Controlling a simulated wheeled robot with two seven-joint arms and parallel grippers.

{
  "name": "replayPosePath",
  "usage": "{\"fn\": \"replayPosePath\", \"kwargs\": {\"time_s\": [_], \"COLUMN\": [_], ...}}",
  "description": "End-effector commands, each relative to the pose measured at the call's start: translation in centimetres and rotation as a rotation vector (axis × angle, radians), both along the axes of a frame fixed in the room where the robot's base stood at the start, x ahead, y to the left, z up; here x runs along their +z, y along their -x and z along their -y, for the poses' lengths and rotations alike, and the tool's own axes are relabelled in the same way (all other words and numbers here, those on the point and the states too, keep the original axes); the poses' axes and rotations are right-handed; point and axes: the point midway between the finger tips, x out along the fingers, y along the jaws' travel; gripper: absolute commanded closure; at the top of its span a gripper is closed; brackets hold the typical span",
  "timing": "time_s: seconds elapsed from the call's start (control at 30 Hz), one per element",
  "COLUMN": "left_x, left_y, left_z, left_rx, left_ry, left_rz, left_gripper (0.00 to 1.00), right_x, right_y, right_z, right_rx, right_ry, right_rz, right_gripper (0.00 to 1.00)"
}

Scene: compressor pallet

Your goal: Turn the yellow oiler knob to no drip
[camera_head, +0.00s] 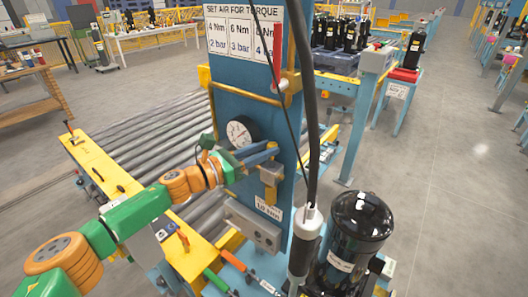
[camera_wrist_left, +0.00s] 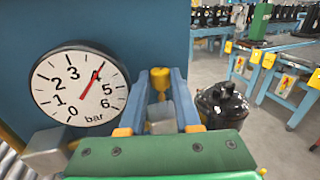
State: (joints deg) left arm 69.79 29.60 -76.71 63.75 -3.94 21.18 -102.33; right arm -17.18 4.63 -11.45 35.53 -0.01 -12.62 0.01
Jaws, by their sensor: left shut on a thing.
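The yellow oiler knob (camera_wrist_left: 159,80) is between the two blue-grey fingers of my left gripper (camera_wrist_left: 164,78) in the wrist view. The gripper is shut on the knob. A grey block sits below the knob, between the fingers. In the head view my left gripper (camera_head: 268,151) reaches from the left to the brass-coloured oiler (camera_head: 270,175) on the blue column (camera_head: 235,105). The fingers hide much of the knob there, and I cannot read any drip marking. My right gripper is not in view.
A round pressure gauge (camera_wrist_left: 80,88) is left of the fingers, its red needle pointing up and right near 4. A black compressor (camera_head: 355,232) stands right of the column. A dark hose (camera_head: 308,100) hangs in front of the column. Rollers (camera_head: 150,135) lie behind my arm.

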Motion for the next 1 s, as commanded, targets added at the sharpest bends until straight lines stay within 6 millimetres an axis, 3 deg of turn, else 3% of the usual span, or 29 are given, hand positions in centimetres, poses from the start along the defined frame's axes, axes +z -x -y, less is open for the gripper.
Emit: {"fn": "replayPosePath", "kwargs": {"time_s": [0.4, 0.43, 0.53, 1.0], "left_x": [0.21, 0.22, 0.19, 0.10], "left_y": [-0.05, -0.05, -0.05, -0.12], "left_z": [0.00, 0.00, -0.01, -0.11], "left_rx": [-0.007, -0.007, -0.007, -0.003], "left_ry": [0.003, 0.004, 0.003, 0.001], "left_rz": [0.001, 0.002, 0.001, 0.001], "left_gripper": [1.00, 0.66, 0.39, 0.38], "right_x": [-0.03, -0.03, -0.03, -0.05], "right_y": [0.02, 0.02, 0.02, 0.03], "right_z": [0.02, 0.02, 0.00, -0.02], "right_rx": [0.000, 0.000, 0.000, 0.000], "right_ry": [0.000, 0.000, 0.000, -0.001], "right_rz": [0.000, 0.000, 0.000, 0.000], "right_gripper": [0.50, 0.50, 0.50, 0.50]}}
